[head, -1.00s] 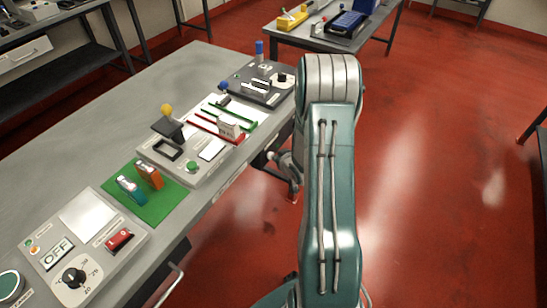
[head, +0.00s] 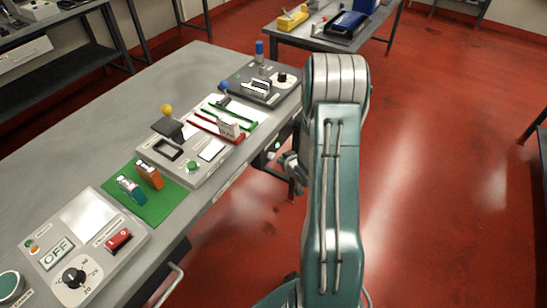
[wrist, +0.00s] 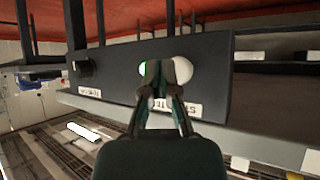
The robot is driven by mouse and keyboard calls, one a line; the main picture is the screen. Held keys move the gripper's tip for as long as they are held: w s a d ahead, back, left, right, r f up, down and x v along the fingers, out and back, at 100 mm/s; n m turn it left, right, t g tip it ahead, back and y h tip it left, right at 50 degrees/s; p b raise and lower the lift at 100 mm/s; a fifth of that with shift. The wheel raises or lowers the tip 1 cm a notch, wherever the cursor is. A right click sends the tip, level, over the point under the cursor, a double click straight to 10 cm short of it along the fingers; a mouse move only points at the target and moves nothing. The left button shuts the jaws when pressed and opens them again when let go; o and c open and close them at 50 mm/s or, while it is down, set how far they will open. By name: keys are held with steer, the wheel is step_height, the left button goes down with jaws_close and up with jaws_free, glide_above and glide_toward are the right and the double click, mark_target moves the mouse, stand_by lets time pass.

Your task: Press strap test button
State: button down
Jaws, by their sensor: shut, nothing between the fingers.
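In the head view my gripper (head: 293,166) is beside the bench's front edge, partly hidden by my arm. The green light (head: 278,145) also shows there.
The grey bench (head: 150,88) bears several test fixtures, including a green mat (head: 155,208) and a panel with a red rocker switch (head: 119,240). A dark knob (wrist: 82,67) sits at the panel's left. Open red floor (head: 440,190) lies to the right.

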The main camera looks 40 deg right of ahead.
steer(key=shift+s, duration=0.1)
steer(key=shift+s+d, duration=0.35)
steer(key=shift+s, duration=0.4)
steer(key=shift+s+d, duration=0.3)
steer(key=shift+s, duration=0.45)
steer(key=shift+s+d, duration=0.35)
steer(key=shift+s, duration=0.4)
